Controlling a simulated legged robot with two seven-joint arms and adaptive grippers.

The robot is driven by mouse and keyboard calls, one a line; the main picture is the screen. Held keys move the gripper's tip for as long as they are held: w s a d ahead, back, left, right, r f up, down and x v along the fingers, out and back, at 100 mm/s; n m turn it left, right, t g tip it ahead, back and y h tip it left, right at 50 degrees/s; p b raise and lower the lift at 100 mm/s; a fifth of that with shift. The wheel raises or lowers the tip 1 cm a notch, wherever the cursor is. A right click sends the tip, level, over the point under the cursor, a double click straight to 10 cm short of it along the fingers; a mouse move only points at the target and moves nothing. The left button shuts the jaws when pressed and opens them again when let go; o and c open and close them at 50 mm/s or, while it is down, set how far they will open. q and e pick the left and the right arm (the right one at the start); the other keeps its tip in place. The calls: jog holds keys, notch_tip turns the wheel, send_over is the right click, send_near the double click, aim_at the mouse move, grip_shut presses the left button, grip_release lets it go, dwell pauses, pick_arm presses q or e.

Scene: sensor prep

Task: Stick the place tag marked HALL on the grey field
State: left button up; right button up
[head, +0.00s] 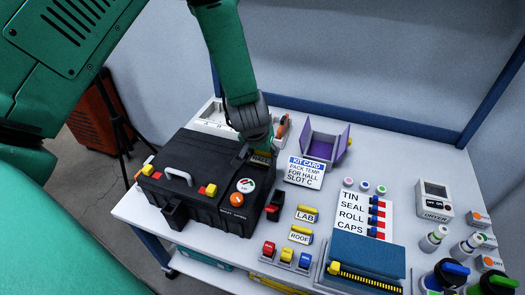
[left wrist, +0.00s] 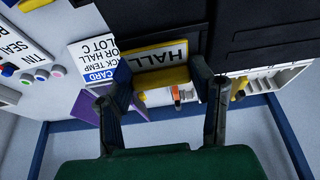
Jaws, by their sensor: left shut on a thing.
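The place tag marked HALL (left wrist: 160,56), white with black letters and a yellow grip bar, is between the fingers of my left gripper (left wrist: 160,80) in the left wrist view. My left gripper (head: 260,147) is shut on it, at the far right part of the black case (head: 190,205) in the head view. The tag shows there only as a small piece (head: 262,158) under the fingers. I cannot tell whether it touches the case. I cannot make out the grey field; the gripper and tag may cover it. My right gripper is not in view.
Tags marked LAB (head: 306,214) and ROOF (head: 300,236) lie right of the case. A kit card (head: 305,172) and an open purple box (head: 322,146) stand close to the gripper. A white tray (head: 212,117) is behind the case. Knobs and bottles crowd the table's right.

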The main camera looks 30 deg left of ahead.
pick_arm(q)
jog(key=shift+a+f, duration=0.1)
jog(key=shift+a, duration=0.15)
dwell(0.5)
jog(key=o, duration=1.2)
jog(key=shift+a+f, duration=0.1)
jog(key=shift+c, duration=0.2)
